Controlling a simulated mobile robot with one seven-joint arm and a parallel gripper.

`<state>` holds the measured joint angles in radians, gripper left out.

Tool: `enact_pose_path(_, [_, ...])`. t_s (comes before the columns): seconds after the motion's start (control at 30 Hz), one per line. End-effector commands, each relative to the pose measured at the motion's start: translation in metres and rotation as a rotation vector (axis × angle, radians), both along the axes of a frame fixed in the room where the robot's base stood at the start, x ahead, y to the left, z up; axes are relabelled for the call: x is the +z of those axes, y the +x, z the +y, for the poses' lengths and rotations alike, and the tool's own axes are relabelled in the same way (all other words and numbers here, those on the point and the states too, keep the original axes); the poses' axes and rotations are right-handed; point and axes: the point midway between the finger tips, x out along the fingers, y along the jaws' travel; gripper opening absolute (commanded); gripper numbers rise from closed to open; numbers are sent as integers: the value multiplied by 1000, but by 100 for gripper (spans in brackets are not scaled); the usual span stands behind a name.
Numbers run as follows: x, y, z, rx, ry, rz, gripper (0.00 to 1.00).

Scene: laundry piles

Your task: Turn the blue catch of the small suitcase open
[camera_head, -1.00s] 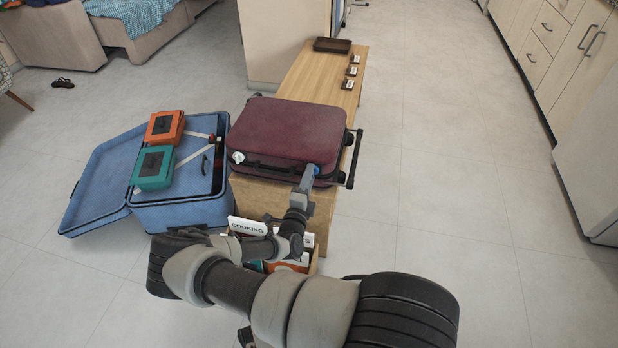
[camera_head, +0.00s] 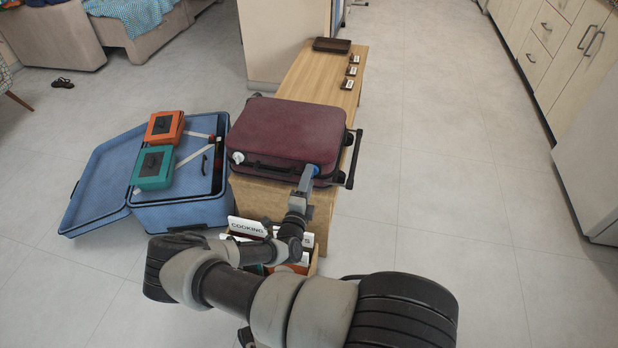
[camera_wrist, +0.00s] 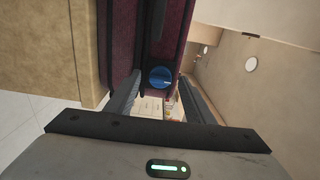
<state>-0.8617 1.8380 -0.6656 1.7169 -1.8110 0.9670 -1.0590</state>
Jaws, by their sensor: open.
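The small suitcase (camera_head: 285,130) is burgundy and lies flat on the wooden bench, its handle side facing me. Its blue catch (camera_head: 317,170) is at the right of that side, partly hidden by my gripper. In the wrist view the blue catch (camera_wrist: 160,77) is a round knob with a pale mark, on the dark seam of the burgundy suitcase (camera_wrist: 175,35). My gripper (camera_wrist: 160,79) is open, with one finger on each side of the catch and visible gaps between. In the head view my gripper (camera_head: 307,178) is right in front of the catch.
A white catch (camera_head: 237,157) is at the suitcase's left. An open blue case (camera_head: 185,215) with orange and teal boxes stands left of the bench (camera_head: 300,75). A box with a "COOKING" card (camera_head: 247,227) sits below. The floor at right is clear.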

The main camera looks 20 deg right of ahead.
Motion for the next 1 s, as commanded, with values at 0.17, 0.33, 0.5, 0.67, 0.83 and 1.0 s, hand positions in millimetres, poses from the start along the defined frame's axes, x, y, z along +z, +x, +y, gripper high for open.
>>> enact_pose_path(0.17, [3, -30, 22, 3, 0, 2, 48])
enact_pose_path(0.33, [3, -66, 46, 4, -2, 3, 48])
enact_pose_path(0.5, [2, -99, 68, 4, -1, 3, 48])
enact_pose_path(0.67, [1, -121, 83, 2, 0, 0, 48])
enact_pose_path(0.83, [1, -133, 90, 1, -1, 1, 48])
enact_pose_path(1.0, [0, -136, 91, 0, -2, 1, 48])
